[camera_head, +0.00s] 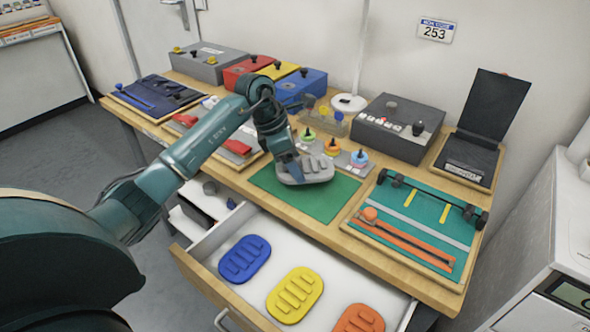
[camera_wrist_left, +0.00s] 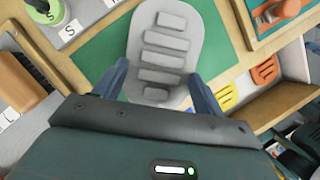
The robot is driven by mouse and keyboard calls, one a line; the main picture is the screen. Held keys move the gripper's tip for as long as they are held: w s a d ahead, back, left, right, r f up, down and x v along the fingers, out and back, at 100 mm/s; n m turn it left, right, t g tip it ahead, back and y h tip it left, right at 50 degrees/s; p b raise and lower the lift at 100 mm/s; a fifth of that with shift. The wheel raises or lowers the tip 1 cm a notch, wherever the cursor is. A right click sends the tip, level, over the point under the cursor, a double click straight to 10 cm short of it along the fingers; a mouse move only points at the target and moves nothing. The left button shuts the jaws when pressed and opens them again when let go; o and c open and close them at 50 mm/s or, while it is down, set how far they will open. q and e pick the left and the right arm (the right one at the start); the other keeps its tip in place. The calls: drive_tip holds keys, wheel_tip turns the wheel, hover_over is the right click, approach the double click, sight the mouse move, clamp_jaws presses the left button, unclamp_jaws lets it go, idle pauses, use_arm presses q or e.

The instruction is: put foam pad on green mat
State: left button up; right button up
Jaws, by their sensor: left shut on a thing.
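The grey foam pad (camera_head: 312,170) is an oval with raised bars. My left gripper (camera_head: 289,165) is shut on it, at or just above the green mat (camera_head: 325,201) on the table. In the left wrist view the pad (camera_wrist_left: 164,45) sits between the two fingers of my left gripper (camera_wrist_left: 160,88), with the green mat (camera_wrist_left: 105,52) behind it. I cannot tell whether the pad touches the mat. Blue (camera_head: 245,258), yellow (camera_head: 295,295) and orange (camera_head: 359,319) pads lie in the open drawer. My right gripper is not in view.
The open white drawer (camera_head: 208,241) juts out below the table's front edge. A board with an orange strap (camera_head: 410,243) lies right of the mat. Knobbed pieces (camera_head: 331,146) stand behind it, and a grey box (camera_head: 397,130) stands farther back.

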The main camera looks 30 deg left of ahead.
use_arm(q)
drive_tip(key=shift+f, duration=1.55)
drive_tip(key=shift+f, duration=0.1)
drive_tip(key=o, duration=1)
drive_tip(key=shift+c, duration=0.2)
drive_tip(key=v, duration=1.2)
